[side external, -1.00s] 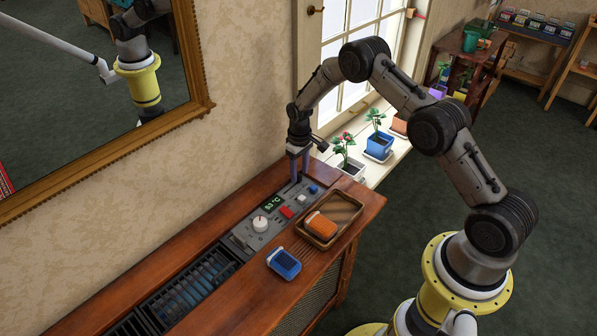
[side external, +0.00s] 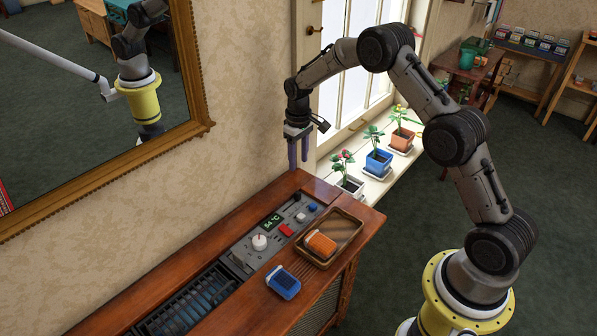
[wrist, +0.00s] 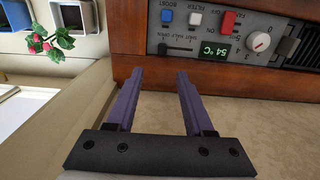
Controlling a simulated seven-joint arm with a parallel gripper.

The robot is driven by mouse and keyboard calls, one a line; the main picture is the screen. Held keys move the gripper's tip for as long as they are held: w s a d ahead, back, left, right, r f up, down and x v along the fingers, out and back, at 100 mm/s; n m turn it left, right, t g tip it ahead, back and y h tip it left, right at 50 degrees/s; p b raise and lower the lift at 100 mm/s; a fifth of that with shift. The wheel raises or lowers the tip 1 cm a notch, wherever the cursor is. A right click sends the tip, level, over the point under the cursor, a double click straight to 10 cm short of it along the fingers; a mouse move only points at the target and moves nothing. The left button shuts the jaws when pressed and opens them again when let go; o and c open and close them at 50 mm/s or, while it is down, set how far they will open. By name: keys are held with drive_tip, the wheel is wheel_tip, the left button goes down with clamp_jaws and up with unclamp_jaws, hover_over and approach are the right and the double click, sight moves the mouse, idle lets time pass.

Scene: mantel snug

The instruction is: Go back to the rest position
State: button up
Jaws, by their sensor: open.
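My gripper (side external: 299,165) hangs above the far end of the wooden cabinet, fingers pointing down, in the side external view. Its two purple fingers are apart, and in the wrist view my gripper (wrist: 158,75) has nothing between them. The grey control panel (side external: 246,257) is set in the cabinet top, clear of the fingers. It carries a white dial (side external: 259,242), a red switch (side external: 286,230), a white and a blue button, and a slider (wrist: 175,49) with its dark knob toward the left in the wrist view. The green display (wrist: 210,50) reads 54 °C.
A wooden tray (side external: 349,222) holds an orange item (side external: 320,243); a blue item (side external: 284,282) lies beside it on the cabinet (side external: 190,292). Potted plants (side external: 378,160) stand on the windowsill to the right of my gripper. A gold-framed mirror (side external: 200,95) hangs on the left wall.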

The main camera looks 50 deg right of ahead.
drive_tip(key=shift+r, duration=0.8)
drive_tip(key=a+r+t, duration=0.3)
drive_tip(key=r, duration=1.2)
drive_tip(key=s+a+r+n+t, duration=0.15)
drive_tip(key=s+a+r, duration=0.25)
drive_tip(key=s+r, duration=0.7)
drive_tip(key=s+a+r+t, duration=0.1)
drive_tip(key=s+a+r, duration=0.1)
drive_tip(key=s, duration=0.5)
drive_tip(key=s+a+r+t, duration=0.1)
drive_tip(key=s+r, duration=0.1)
drive_tip(key=s, duration=0.6)
drive_tip(key=s+a+f+m, duration=0.1)
drive_tip(key=s+f, duration=0.7)
drive_tip(key=s, duration=0.2)
drive_tip(key=shift+g, duration=0.45)
